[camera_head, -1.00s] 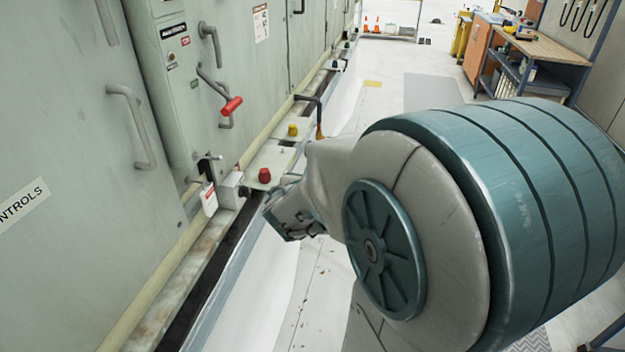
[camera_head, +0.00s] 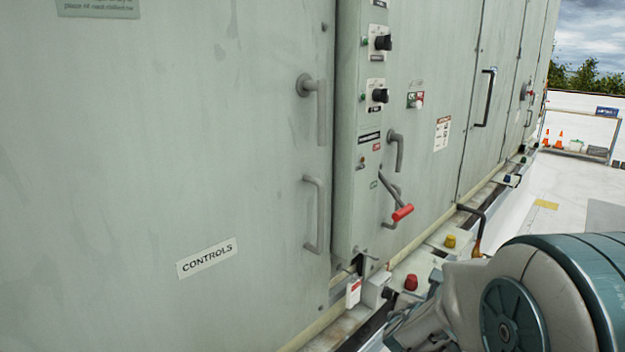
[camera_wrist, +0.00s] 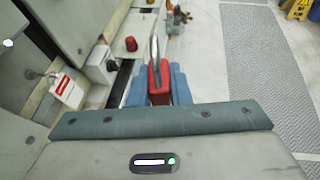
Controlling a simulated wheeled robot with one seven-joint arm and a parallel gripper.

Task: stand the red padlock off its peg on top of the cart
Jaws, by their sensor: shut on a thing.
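In the wrist view, the red padlock (camera_wrist: 158,82) sits between the blue fingers of my gripper (camera_wrist: 158,88), which are shut on its red body. Its grey shackle (camera_wrist: 154,52) points away from the wrist. The padlock looks clear of the cabinet, but I cannot tell its height. In the head view, my wrist is low at the right, and the fingers and padlock cannot be made out. No peg can be picked out with certainty. The cart cannot be identified in the current frames.
Tall grey-green cabinets (camera_head: 160,150) fill the left. A red-and-white tag (camera_head: 353,292) hangs by a ledge bearing a red knob (camera_head: 411,282) and a yellow knob (camera_head: 450,241). A red-gripped lever (camera_head: 402,212) sticks out. Pale floor and a grey mat (camera_wrist: 270,75) lie right.

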